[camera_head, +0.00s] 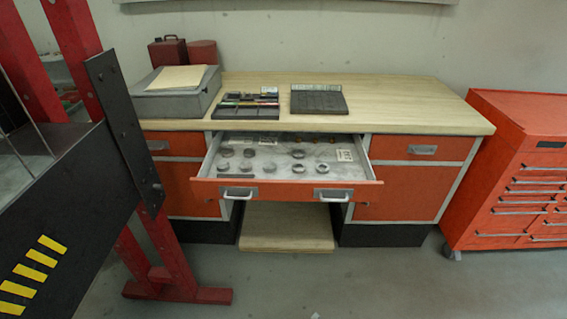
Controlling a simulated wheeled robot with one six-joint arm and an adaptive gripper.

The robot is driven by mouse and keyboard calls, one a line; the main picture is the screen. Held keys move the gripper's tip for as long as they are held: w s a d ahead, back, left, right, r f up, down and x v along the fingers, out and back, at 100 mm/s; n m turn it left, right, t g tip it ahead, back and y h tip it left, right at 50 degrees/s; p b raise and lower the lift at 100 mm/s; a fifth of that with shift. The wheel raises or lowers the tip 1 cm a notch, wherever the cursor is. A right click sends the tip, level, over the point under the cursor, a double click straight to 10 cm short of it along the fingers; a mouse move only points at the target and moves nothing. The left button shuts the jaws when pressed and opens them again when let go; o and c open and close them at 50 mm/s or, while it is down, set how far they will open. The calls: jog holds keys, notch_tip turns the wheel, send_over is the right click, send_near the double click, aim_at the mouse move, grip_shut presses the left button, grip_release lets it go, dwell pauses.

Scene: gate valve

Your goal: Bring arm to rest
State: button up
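Neither my arm nor my gripper shows in the head view, so I cannot see its pose or what it holds. The workbench (420,108) has a pale wooden top and orange fronts and stands against the wall. Its middle drawer (287,191) is pulled open toward me. Several round metal rings or parts (298,154) and small white labels lie inside the drawer.
A red frame (160,235) with a black, yellow-striped beam (70,220) stands close at the left. An orange tool cabinet (515,170) stands at the right. A grey box (178,100), black trays (318,100) and red containers (168,52) are on the bench. Floor (370,285) in front is mostly clear.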

jog(key=s+d+r+n+t+h, duration=0.1)
jog(key=s+d+r+n, duration=0.15)
jog(key=s, duration=0.75)
jog(key=s+d+r+n+t, duration=0.2)
jog(key=s+r, duration=0.2)
jog(key=s, duration=0.6)
jog(key=s+d+r+n+t, duration=0.1)
jog(key=s+r+n, duration=0.1)
jog(key=s+r, duration=0.5)
jog(key=s+d+r+n+t+h, duration=0.1)
jog(key=s+r+n, duration=0.2)
jog(key=s+r, duration=0.4)
notch_tip(320, 180, up, 6)
jog(key=shift+f+t, duration=0.2)
jog(key=shift+t, duration=0.2)
jog(key=shift+d, duration=0.1)
